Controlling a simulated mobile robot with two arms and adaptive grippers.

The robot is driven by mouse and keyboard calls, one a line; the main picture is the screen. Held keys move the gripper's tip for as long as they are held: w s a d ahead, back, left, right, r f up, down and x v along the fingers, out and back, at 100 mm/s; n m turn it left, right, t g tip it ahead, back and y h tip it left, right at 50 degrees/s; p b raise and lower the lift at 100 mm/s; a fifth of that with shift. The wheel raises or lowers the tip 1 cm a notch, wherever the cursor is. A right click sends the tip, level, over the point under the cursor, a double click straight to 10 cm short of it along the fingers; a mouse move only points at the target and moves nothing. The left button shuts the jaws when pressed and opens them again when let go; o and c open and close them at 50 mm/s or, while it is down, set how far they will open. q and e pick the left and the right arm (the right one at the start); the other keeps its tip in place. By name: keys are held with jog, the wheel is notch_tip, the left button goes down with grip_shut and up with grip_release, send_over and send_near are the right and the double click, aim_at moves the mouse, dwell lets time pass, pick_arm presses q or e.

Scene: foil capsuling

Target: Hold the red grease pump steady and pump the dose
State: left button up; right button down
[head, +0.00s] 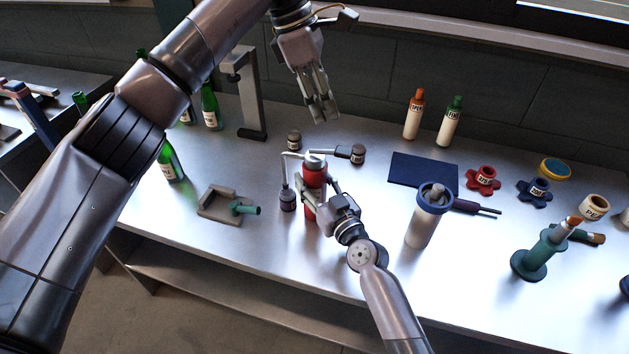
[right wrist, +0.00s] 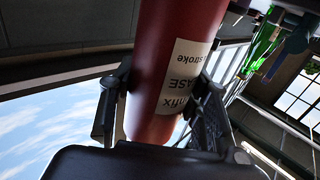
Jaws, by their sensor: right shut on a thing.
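The red grease pump (head: 313,176) stands upright on the metal bench, with a pale head on top. A thin pale spout bends from the head down to the left, over a small dark jar (head: 287,199). My left gripper (head: 322,117) hangs above and behind the pump, fingers down, apart and empty.
Small jars (head: 294,140) (head: 358,154) stand behind the pump. A grey fixture (head: 218,204) with a green part lies left. A blue-rimmed cup (head: 424,225), a dark mat (head: 423,171) and a green stand (head: 536,258) are to the right. Green bottles stand left.

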dwell(0.5)
pick_arm(q)
jog(key=shift+r, duration=0.15)
jog(key=shift+c, duration=1.4)
jog(key=shift+s+d+r+m, duration=0.1)
jog(key=shift+d+r+m, duration=0.15)
jog(key=shift+m, duration=0.65)
jog(key=shift+c, duration=0.7)
jog(key=r+m+t, duration=0.1)
jog(key=m, duration=0.2)
jog(key=s+d+r+m+y, duration=0.1)
jog(key=m, duration=0.3)
jog(key=d+r+m+t+y, duration=0.1)
jog(key=m, duration=0.3)
jog(key=shift+s+d+r+t, duration=0.1)
jog(key=shift+s+r+t, duration=0.2)
jog(key=shift+s+r, duration=0.1)
grip_shut()
jog(key=m, duration=0.2)
jog(key=s+r+m, duration=0.1)
jog(key=m, duration=0.2)
jog(key=d+m+t+y, duration=0.1)
jog(key=m, duration=0.1)
jog(key=shift+s+r, duration=0.15)
